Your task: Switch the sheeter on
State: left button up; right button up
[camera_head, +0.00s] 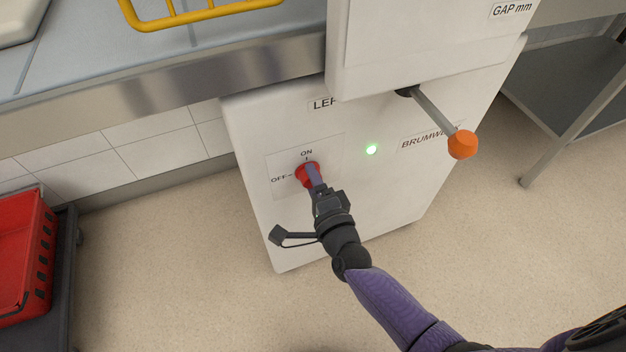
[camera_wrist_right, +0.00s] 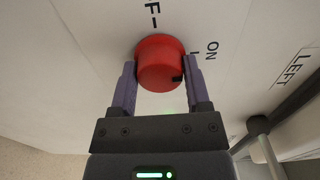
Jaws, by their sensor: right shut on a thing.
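The sheeter (camera_head: 400,190) is a white machine body with a red rotary switch (camera_head: 302,174) on its front panel, between the labels OFF and ON. A green lamp (camera_head: 371,149) glows to the right of the switch. My right gripper (camera_head: 311,176) is at the switch, its fingers around the red knob. In the right wrist view the red knob (camera_wrist_right: 160,62) sits between the two purple fingertips (camera_wrist_right: 160,80), and a dark mark on the knob lies on the side toward the ON label. My left gripper is not in view.
A lever with an orange ball (camera_head: 462,144) sticks out at the sheeter's right. A yellow wire guard (camera_head: 200,14) lies over the grey bed at the upper left. A red crate (camera_head: 22,262) stands at the left. A grey table (camera_head: 585,90) is at the right. The floor in front is clear.

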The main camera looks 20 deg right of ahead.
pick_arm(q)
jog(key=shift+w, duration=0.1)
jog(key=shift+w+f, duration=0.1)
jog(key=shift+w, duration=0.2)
pick_arm(e)
jog(key=o, duration=1.2)
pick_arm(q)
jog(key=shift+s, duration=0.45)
pick_arm(e)
jog(key=shift+o, duration=0.5)
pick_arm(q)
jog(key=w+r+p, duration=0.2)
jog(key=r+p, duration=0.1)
pick_arm(e)
jog(key=s, duration=1)
jog(key=shift+d, duration=0.15)
